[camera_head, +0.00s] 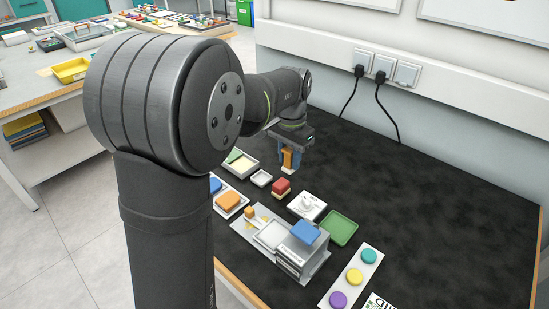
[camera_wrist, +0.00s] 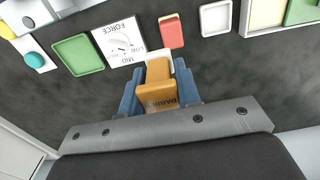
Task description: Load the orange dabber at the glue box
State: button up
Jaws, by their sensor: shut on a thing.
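My gripper (camera_head: 289,157) has blue fingers shut on the orange dabber (camera_wrist: 158,92). The dabber hangs upright above the black table with its pale pad (camera_wrist: 157,57) at the lower end, and it also shows between the fingers in the head view (camera_head: 292,160). A white-rimmed box with a cream part and a green part (camera_head: 242,164) lies to the left of the gripper; it may be the glue box, but no label on it is readable. In the wrist view its cream part (camera_wrist: 265,12) is at the top right. The dabber is apart from this box.
A red block (camera_wrist: 172,32) and a small white tray (camera_wrist: 215,19) lie near the gripper. A FORCE dial plate (camera_head: 307,206), a green tray (camera_head: 342,228) and a grey fixture with a blue block (camera_head: 305,232) stand in front. The table's right side is clear.

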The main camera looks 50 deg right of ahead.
jog(key=shift+s+r, duration=0.25)
jog(key=shift+s, duration=0.1)
jog(key=w+a+f+t+h, duration=0.1)
jog(key=w+f+t+h, duration=0.15)
jog(key=w, duration=1.55)
jog(key=shift+t+y, duration=0.25)
jog(key=shift+t, duration=0.2)
jog(key=shift+w+a+f, duration=0.1)
jog(key=shift+w+f, duration=0.05)
jog(key=shift+f, duration=2.6)
jog(key=shift+f, duration=0.6)
notch_tip(320, 180, up, 7)
jog(key=shift+w, duration=0.1)
